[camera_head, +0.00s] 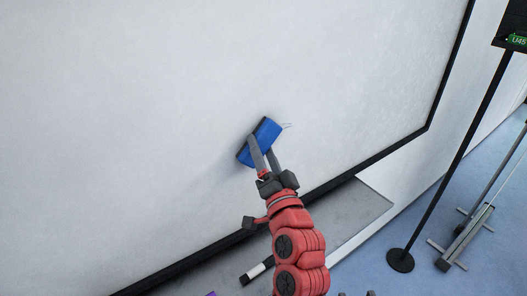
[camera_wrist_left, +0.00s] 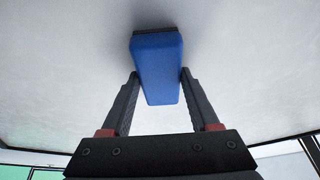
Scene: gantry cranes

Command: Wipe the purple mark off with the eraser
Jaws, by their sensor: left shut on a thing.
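The blue eraser (camera_head: 259,143) with a dark pad is against or very near the whiteboard (camera_head: 130,110), tilted in the head view. My left gripper (camera_head: 265,158) is shut on it, one finger on each side. In the left wrist view the eraser (camera_wrist_left: 158,70) sits between the two fingers (camera_wrist_left: 155,95), its dark pad toward the white surface. A faint thin line (camera_head: 287,126) shows on the board just right of the eraser; its colour is too weak to tell. No clear purple mark shows; the eraser may hide part of the board. My right gripper is not in view.
A grey tray (camera_head: 350,210) runs below the board's black frame (camera_head: 385,153). A black-and-white marker (camera_head: 257,271) lies there, and a small purple thing (camera_head: 211,294) shows at the bottom edge. A black sign stand (camera_head: 400,260) stands on the blue floor at right.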

